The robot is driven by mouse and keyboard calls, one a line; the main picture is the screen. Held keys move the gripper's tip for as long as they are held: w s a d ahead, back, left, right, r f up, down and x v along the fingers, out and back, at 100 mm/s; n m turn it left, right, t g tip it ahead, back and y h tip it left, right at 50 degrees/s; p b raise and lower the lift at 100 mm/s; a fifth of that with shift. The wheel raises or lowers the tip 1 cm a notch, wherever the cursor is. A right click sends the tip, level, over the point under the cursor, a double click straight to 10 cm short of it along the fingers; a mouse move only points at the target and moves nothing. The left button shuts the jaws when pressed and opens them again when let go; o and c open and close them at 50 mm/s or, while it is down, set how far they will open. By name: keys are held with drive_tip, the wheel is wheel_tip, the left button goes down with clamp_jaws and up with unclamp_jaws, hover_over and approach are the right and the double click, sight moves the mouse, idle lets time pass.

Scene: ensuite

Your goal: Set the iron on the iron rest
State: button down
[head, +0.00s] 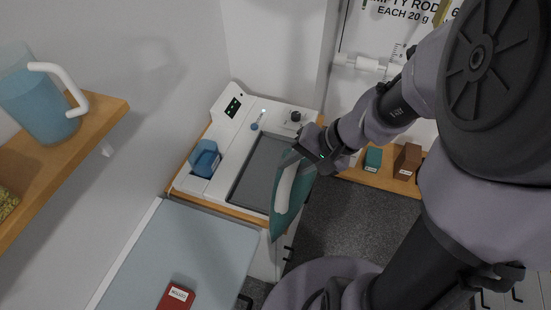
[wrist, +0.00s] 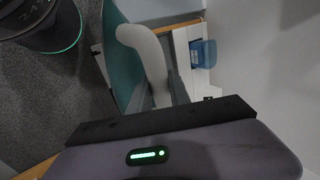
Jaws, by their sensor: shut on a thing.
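A teal iron with a pale handle (head: 284,190) hangs from my gripper (head: 304,158), tilted with its narrow end down. It is in the air in front of the white counter unit. In the wrist view, the iron's pale handle (wrist: 143,45) lies at my fingers (wrist: 165,95), with the teal body beside it. My gripper is shut on the iron; the fingers' exact contact is partly hidden. The white unit has a dark grey recessed panel (head: 262,167), partly behind the iron. No part is clearly recognisable as the iron rest.
A pale blue-grey surface (head: 190,245) with a red box (head: 177,297) is in front. A shelf (head: 95,115) with a blue jug (head: 38,95) is at left. Teal and brown blocks (head: 407,160) stand right.

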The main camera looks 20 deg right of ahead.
drive_tip(key=w+a+f, duration=0.1)
drive_tip(key=w+f, duration=0.1)
drive_tip(key=w, duration=0.5)
drive_tip(key=w+f, duration=0.3)
drive_tip(key=w, duration=0.5)
drive_tip(key=shift+a+b, duration=0.4)
drive_tip(key=shift+b, duration=0.05)
drive_tip(key=shift+s, duration=0.1)
drive_tip(key=c, duration=1.2)
unclamp_jaws()
drive_tip(key=shift+f, duration=0.1)
